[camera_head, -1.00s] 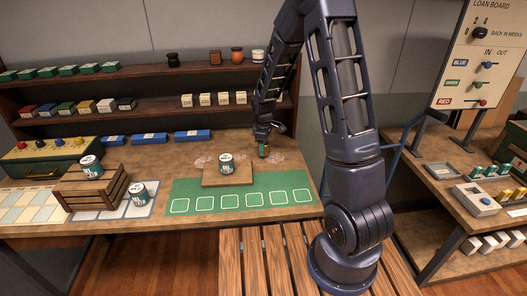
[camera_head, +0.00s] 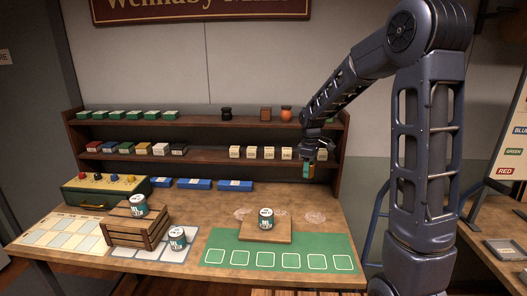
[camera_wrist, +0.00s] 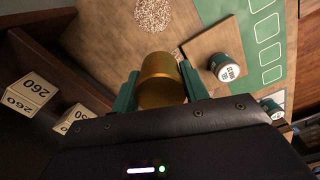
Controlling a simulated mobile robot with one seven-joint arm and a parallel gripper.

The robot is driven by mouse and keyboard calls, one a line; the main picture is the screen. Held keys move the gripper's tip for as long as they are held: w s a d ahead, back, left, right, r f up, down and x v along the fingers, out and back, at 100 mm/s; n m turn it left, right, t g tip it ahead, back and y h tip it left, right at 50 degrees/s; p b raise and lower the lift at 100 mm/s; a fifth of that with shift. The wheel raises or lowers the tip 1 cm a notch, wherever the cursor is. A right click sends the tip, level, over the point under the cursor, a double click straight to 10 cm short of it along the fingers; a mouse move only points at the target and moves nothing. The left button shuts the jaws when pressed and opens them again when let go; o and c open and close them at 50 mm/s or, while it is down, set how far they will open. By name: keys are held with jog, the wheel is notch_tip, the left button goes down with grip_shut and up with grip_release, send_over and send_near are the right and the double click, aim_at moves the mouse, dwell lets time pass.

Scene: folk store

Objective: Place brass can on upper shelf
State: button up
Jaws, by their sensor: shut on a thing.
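My gripper (camera_wrist: 158,85) is shut on the brass can (camera_wrist: 160,72), a gold cylinder between its green fingers in the wrist view. In the head view my gripper (camera_head: 309,170) hangs in front of the right end of the shelf unit, above the worktable; the can there is small and mostly hidden by the fingers. The upper shelf (camera_head: 190,121) holds green boxes at left, and a dark jar (camera_head: 226,113), a brown block (camera_head: 265,114) and an orange pot (camera_head: 286,114) toward the right. My arm partly covers its right end.
Cream boxes marked 260 (camera_wrist: 33,92) stand on the lower shelf close to my gripper. A white-and-green tin (camera_head: 266,218) stands on a wooden board (camera_head: 253,235). A wooden crate (camera_head: 137,232) with a tin on top is at left. A green mat (camera_head: 215,240) lies in front.

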jog(key=w+a+r, duration=0.5)
jog(key=a+r, duration=0.2)
notch_tip(320, 180, up, 30)
jog(key=n, duration=0.3)
send_over(246, 122)
jog(key=f, duration=1.9)
jog(key=shift+w+a+f, duration=0.1)
jog(key=shift+w+f, duration=0.1)
jog(key=shift+f, duration=0.15)
jog(key=shift+f, duration=0.1)
jog(key=o, duration=1.1)
jog(key=shift+c, duration=0.2)
